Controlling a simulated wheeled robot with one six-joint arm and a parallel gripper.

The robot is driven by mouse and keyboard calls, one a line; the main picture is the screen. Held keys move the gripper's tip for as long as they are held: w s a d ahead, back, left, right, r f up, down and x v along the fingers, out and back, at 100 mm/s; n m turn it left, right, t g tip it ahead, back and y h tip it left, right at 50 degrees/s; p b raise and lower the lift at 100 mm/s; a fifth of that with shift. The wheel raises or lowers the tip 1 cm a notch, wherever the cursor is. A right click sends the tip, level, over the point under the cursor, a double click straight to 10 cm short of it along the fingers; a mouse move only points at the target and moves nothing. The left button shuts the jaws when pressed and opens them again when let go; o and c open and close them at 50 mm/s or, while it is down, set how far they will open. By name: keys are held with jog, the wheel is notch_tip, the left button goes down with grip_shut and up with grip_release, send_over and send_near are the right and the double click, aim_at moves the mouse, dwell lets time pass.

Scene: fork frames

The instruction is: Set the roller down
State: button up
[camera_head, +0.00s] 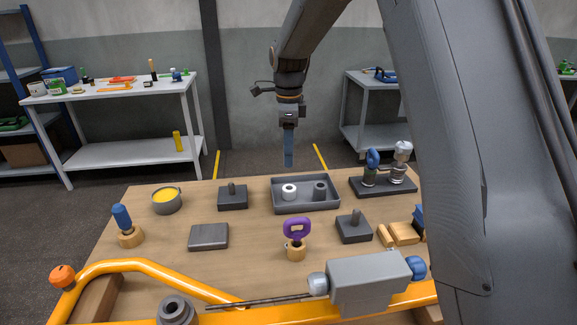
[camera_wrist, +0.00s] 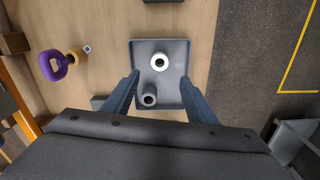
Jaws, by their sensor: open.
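A white roller (camera_head: 289,191) with a dark hole in its end stands upright in a grey tray (camera_head: 305,208). A dark grey roller (camera_head: 320,191) stands to its right in the same tray. In the wrist view the white roller (camera_wrist: 160,62) and the dark grey roller (camera_wrist: 149,94) sit inside the tray (camera_wrist: 176,46), apart from each other. I cannot tell which one the task means. My gripper (camera_head: 288,164) hangs above the tray, clear of it. In the wrist view its spread fingers (camera_wrist: 160,82) hold nothing.
The wooden table also bears a yellow-filled pot (camera_head: 166,202), a purple-handled tool (camera_head: 297,230), two pegged blocks (camera_head: 233,198) (camera_head: 353,228), a flat grey block (camera_head: 208,237) and a stand (camera_head: 383,187) at the back right. A yellow rail (camera_head: 150,264) crosses the front.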

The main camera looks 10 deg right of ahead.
jog(key=s+d+f+n, duration=0.2)
jog(key=s+n, duration=0.4)
jog(key=s, duration=0.3)
jog(key=s+d+f+n, duration=0.2)
jog(key=s+d+n, duration=0.1)
jog(key=s+n, duration=0.4)
jog(key=s+d+f+n+t, duration=0.1)
jog(key=s+n, duration=0.5)
jog(key=s, duration=0.7)
jog(key=shift+d+f+n, duration=0.4)
jog(key=shift+d+f, duration=0.3)
jog(key=shift+d, duration=0.55)
jog(key=shift+s, duration=0.1)
